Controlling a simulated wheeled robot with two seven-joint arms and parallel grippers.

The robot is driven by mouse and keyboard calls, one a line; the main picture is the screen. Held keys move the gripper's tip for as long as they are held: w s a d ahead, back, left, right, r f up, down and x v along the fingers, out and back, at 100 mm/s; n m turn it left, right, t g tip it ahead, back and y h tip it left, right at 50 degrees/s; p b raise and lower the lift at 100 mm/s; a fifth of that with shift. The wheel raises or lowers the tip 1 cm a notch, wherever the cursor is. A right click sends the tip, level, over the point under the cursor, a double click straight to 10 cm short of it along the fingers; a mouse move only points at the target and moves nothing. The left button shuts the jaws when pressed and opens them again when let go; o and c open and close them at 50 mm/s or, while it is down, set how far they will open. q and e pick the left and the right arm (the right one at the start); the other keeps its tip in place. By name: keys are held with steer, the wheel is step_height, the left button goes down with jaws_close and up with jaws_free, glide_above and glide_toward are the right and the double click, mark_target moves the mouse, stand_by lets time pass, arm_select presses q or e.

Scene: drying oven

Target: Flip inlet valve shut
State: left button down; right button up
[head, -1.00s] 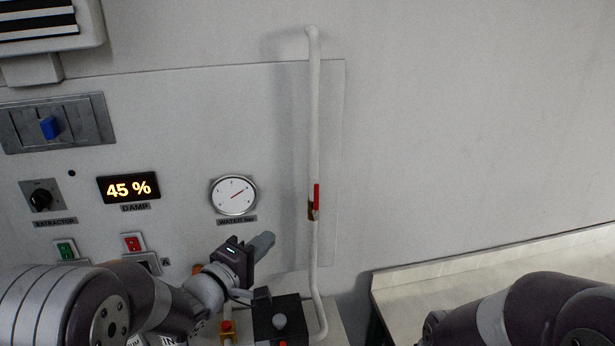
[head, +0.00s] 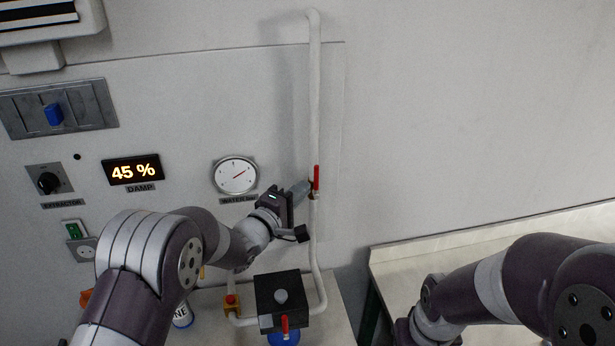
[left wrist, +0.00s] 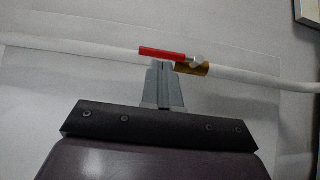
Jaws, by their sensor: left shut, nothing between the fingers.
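The inlet valve has a red lever (head: 316,178) on a white vertical pipe (head: 314,100). The lever points up, in line with the pipe. In the left wrist view the red lever (left wrist: 162,53) lies along the pipe beside a brass valve body (left wrist: 191,69). My left gripper (head: 304,188) is shut and empty, its fingertips just left of the lever's lower part. In the left wrist view its fingertips (left wrist: 161,66) are right at the lever; whether they touch it I cannot tell. My right arm shows at the lower right, but its gripper is not in view.
A black box (head: 282,292) with a grey knob and another red lever (head: 285,325) sits below. A pale counter (head: 400,262) is at right.

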mark_target(315, 178)
arm_select(q)
steer(key=shift+p+x, duration=0.5)
steer(key=shift+x, duration=1.1)
